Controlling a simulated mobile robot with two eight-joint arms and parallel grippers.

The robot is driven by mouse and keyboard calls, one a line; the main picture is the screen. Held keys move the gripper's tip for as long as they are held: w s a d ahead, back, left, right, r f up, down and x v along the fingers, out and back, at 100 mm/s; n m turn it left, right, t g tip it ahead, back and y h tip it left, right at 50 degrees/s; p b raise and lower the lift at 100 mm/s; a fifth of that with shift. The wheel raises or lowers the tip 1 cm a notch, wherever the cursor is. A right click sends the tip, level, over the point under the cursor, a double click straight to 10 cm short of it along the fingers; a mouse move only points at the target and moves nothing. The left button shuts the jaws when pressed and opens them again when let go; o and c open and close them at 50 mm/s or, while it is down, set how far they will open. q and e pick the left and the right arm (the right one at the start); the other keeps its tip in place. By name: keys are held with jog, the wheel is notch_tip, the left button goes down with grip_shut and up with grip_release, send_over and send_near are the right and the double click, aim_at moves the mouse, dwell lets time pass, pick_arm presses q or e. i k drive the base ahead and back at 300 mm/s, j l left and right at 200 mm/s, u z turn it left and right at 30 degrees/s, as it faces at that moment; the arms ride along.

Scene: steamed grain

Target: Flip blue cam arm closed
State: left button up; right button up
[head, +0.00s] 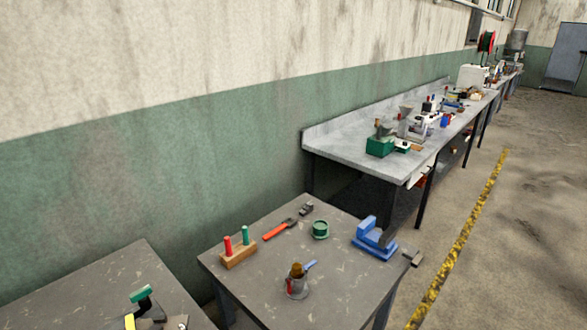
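A small blue lever (310,265) sticks out to the upper right from a round grey fixture (298,288) near the front of the middle table. It looks like the blue cam arm, raised at a slant, but it is too small to tell its exact position. The fixture also has a brown top piece and a red part on its side. A larger blue vise-like tool (373,240) stands at the table's right edge. Neither of my grippers is in view.
The middle table (255,290) also holds a wooden block (239,258) with red and green pegs, a red-handled tool (279,229) and a green round piece (320,230). A long workbench (345,140) stands behind. Open floor (520,240) lies to the right.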

aim_at(308, 265)
jog(key=i+l+u, duration=0.1)
jog(key=l, duration=0.25)
jog(key=i+l+u, duration=0.15)
jog(key=l, duration=0.25)
jog(key=i+l+u, duration=0.1)
jog(key=i+l, duration=0.15)
jog(key=l, duration=0.1)
